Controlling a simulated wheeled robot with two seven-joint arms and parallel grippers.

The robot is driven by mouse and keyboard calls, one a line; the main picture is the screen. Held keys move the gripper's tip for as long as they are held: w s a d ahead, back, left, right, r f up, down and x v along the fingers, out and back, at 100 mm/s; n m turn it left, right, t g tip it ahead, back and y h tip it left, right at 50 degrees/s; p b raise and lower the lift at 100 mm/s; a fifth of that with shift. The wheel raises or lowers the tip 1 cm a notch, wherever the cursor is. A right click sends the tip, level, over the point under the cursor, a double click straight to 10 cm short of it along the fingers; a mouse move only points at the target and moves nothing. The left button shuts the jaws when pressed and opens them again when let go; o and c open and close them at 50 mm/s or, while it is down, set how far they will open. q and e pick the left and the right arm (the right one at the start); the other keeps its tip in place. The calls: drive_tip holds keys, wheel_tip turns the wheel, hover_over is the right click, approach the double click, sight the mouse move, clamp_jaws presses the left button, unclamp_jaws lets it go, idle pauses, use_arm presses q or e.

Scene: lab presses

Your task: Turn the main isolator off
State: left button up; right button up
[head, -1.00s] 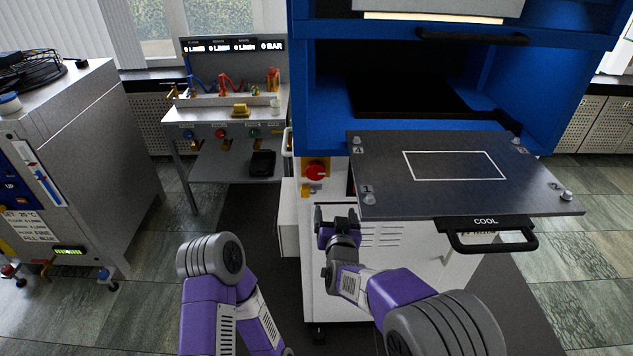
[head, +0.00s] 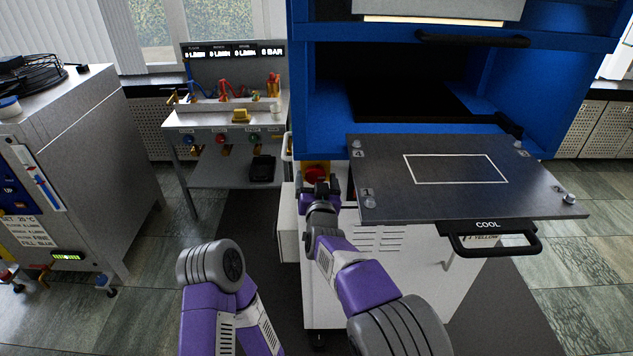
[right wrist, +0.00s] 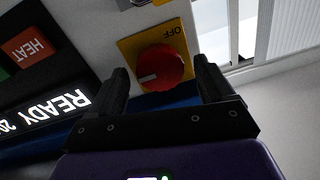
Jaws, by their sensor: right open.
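The main isolator is a red rotary knob (right wrist: 160,67) on a yellow plate (right wrist: 133,46) with the word OFF near one edge, seen in the right wrist view. A pale mark shows on the knob's face. In the head view the red knob (head: 314,175) is partly hidden behind my right gripper. My right gripper (head: 320,187) is in front of it, fingers apart. In the right wrist view the fingers (right wrist: 163,80) stand on either side of the knob; whether they touch it cannot be told. My left arm shows at the bottom, but its gripper is out of view.
The dark press plate (head: 455,172) with a black handle (head: 492,243) juts out right of my right gripper. A READY display (right wrist: 50,112) lies beside the knob. A grey bench (head: 225,115) stands behind left, a grey cabinet (head: 90,160) far left.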

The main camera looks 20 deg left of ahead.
drive_tip(key=c, duration=1.1)
drive_tip(key=shift+o, duration=0.2)
drive_tip(key=n+p, duration=0.3)
drive_tip(key=n, duration=0.1)
drive_tip(key=shift+r, duration=0.15)
drive_tip(key=n+p, duration=0.1)
drive_tip(key=n, duration=0.1)
drive_tip(key=n+p, duration=0.1)
drive_tip(key=n, duration=0.2)
drive_tip(key=shift+a+n+g+h, duration=0.1)
drive_tip(key=shift+n+g+h, duration=0.2)
drive_tip(key=n+p, duration=0.1)
drive_tip(key=n, duration=0.2)
drive_tip(key=shift+n+h, duration=0.4)
drive_tip(key=shift+n, duration=1.9)
